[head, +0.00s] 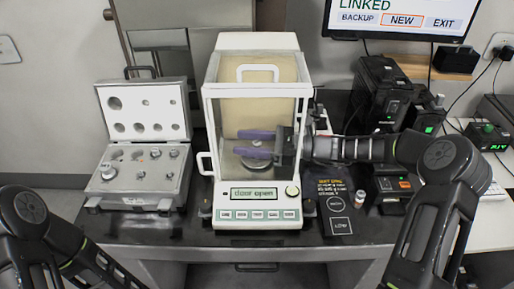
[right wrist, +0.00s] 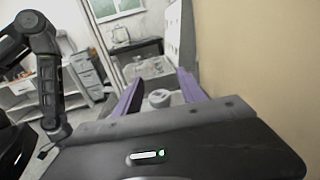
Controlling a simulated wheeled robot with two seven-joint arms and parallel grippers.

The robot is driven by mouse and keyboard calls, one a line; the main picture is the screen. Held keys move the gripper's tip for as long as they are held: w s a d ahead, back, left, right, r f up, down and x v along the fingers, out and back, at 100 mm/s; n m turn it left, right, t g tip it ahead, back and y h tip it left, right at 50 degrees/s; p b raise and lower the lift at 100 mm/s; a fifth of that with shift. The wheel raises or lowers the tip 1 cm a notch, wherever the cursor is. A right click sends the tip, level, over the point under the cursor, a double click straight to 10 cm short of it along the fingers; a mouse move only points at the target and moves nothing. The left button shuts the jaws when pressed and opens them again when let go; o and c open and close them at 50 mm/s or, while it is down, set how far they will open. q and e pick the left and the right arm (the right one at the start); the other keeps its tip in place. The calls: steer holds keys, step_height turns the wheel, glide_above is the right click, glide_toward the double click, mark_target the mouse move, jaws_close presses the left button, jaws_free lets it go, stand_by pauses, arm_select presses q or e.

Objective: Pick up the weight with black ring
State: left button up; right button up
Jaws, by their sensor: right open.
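My right gripper (head: 237,143) reaches through the open right side of the glass balance (head: 253,42). Its two purple fingers are apart over the weighing pan (head: 257,163). In the right wrist view, a small grey metal weight (right wrist: 159,95) stands between the spread fingers (right wrist: 158,76), with no clear contact. I cannot make out a black ring on it. An open grey case (head: 183,178) at the left holds several metal weights, including a larger one (head: 108,171); their rings are too small to tell. My left arm is at the lower left; its gripper is out of view.
The balance display (head: 255,193) reads "door open". Black devices (head: 378,95) and a monitor (head: 400,18) are behind on the right. The glass walls closely surround my right gripper.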

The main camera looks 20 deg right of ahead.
stand_by(0.6)
jaws_close()
stand_by(0.3)
